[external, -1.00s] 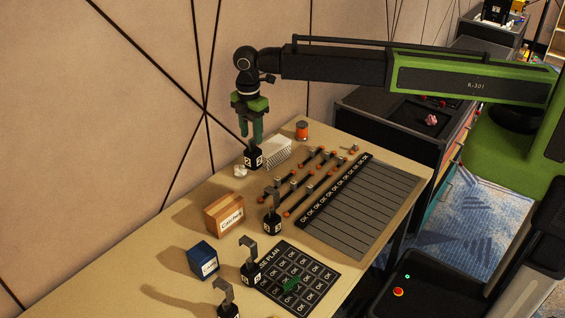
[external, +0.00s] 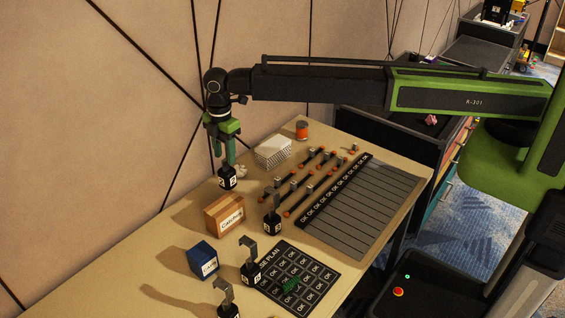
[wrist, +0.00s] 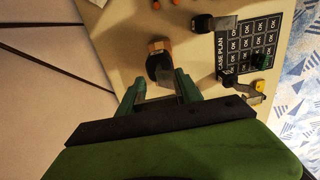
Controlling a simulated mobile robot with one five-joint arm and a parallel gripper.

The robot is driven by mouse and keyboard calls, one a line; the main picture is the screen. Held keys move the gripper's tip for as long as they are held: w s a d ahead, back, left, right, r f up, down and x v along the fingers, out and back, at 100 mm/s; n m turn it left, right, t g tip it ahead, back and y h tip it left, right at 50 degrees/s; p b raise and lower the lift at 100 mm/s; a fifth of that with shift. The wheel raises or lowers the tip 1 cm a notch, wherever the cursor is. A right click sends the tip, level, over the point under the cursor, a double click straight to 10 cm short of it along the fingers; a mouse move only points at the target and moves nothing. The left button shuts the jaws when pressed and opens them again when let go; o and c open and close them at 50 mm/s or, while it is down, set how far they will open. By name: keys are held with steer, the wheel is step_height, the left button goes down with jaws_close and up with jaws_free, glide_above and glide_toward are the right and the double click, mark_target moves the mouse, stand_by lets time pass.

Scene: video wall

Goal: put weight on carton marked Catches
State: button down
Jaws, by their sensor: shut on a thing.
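My gripper (external: 226,162) is shut on a black weight (external: 228,178) with a white label, its handle between the fingers. The weight hangs upright, just above and behind the brown carton marked Catches (external: 215,222) in the external view, with a small gap between them. In the wrist view, my gripper (wrist: 158,88) has the dark weight (wrist: 158,64) between and beyond its fingertips. The weight covers most of the brown carton (wrist: 155,45) there.
Other black hooked weights stand near, one (external: 272,224) right of the carton and one (external: 250,272) by the black grid sheet (external: 318,272). A blue carton (external: 203,260) stands in front.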

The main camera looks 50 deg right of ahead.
steer(key=a+f+b, duration=0.3)
steer(key=f+b, duration=0.2)
steer(key=f, duration=0.1)
steer(key=c, duration=0.8)
jaws_free()
steer(key=shift+s, duration=0.1)
step_height(320, 180, up, 12)
steer(key=p, duration=1.2)
steer(key=shift+r, duration=0.1)
